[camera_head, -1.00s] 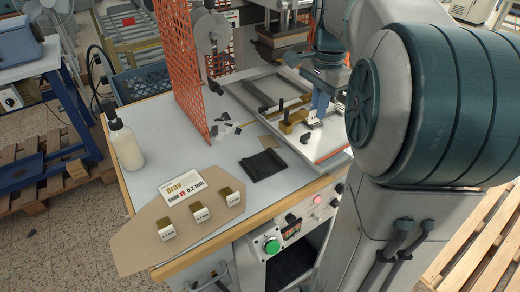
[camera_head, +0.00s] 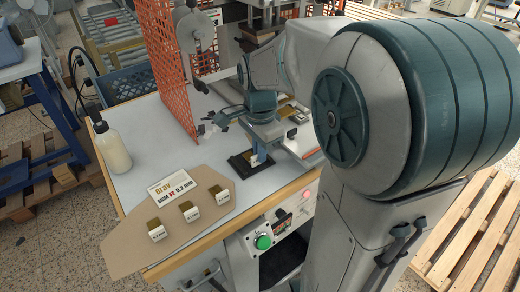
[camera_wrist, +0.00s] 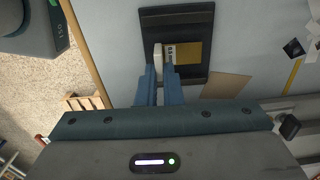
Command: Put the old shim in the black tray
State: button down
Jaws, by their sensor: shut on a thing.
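The old shim (camera_wrist: 188,53) is a small gold plate with a white labelled tab.
A card (camera_head: 186,190) with a sign and several labelled gold-and-white shims lies at the front left. A white bottle (camera_head: 113,148) stands at the left edge. An orange mesh guard (camera_head: 168,75) rises behind. The press bed is to the right, partly hidden by my arm.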

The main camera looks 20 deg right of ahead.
jog(key=shift+f, duration=0.1)
jog(key=shift+f, duration=0.1)
jog(key=c, duration=2)
grip_release()
jog(key=shift+f, duration=0.1)
jog(key=o, duration=0.4)
notch_tip(320, 180, up, 12)
jog(key=s+f+n+t, duration=0.1)
jog(key=s+f+n, duration=0.2)
jog(key=s+n, duration=0.1)
jog(key=s+a+f+n+t, duration=0.1)
jog(key=s+f+n, duration=0.3)
jog(key=n, duration=0.2)
jog(key=s+f+n+t, duration=0.1)
jog(key=s+f+n, duration=0.2)
jog(key=s+n, duration=0.1)
jog(key=shift+s+a+f+n, duration=0.1)
jog(key=shift+a+f+n, duration=0.05)
jog(key=shift+a+n, duration=0.25)
